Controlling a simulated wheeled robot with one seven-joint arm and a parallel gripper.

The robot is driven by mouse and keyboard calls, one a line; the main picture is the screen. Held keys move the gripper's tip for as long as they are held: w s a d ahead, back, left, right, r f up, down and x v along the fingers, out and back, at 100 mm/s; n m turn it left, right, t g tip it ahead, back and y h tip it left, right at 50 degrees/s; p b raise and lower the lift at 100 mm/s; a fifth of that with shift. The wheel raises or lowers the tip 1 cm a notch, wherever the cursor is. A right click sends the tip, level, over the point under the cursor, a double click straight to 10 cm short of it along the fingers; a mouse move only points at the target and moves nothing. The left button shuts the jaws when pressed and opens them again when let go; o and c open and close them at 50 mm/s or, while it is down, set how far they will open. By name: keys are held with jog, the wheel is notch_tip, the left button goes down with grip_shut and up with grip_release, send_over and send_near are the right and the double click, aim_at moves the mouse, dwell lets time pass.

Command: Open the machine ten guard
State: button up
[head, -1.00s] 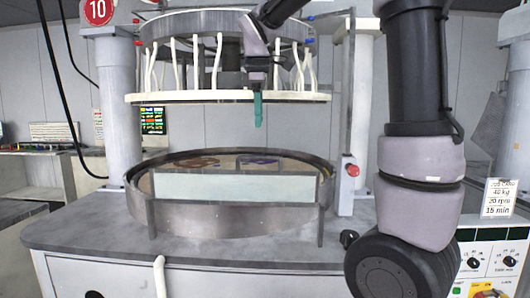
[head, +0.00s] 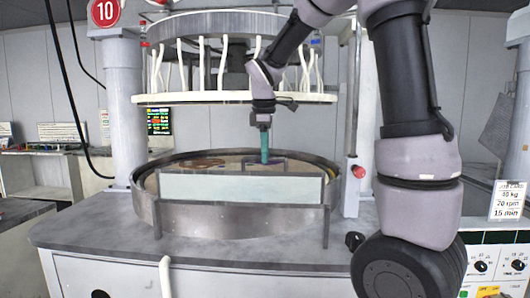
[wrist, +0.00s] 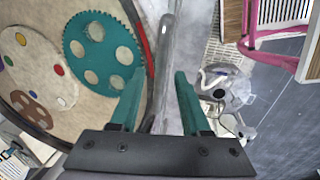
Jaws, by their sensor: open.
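The machine under the red number 10 sign (head: 104,12) has a round platen tub (head: 300,226) with a metal rim. Its guard (head: 240,188) is a pale translucent panel standing upright across the tub's front between two metal posts. My gripper (head: 264,156) points down above the tub, behind the guard's top edge in the picture. In the wrist view my gripper (wrist: 160,74) has its two teal fingers apart, with nothing clamped. A grey metal bar (wrist: 166,60) runs between the fingers; I cannot tell whether it is the guard's edge or the tub rim.
The raised upper ring (head: 235,98) with white hoses hangs close above my gripper. A post with a red knob (head: 358,171) stands right of the tub. In the wrist view a teal gear disc (wrist: 104,52) and a white disc (wrist: 36,66) lie on the platen.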

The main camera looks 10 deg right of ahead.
grip_shut()
jog(key=shift+r, duration=0.1)
dwell(1.2)
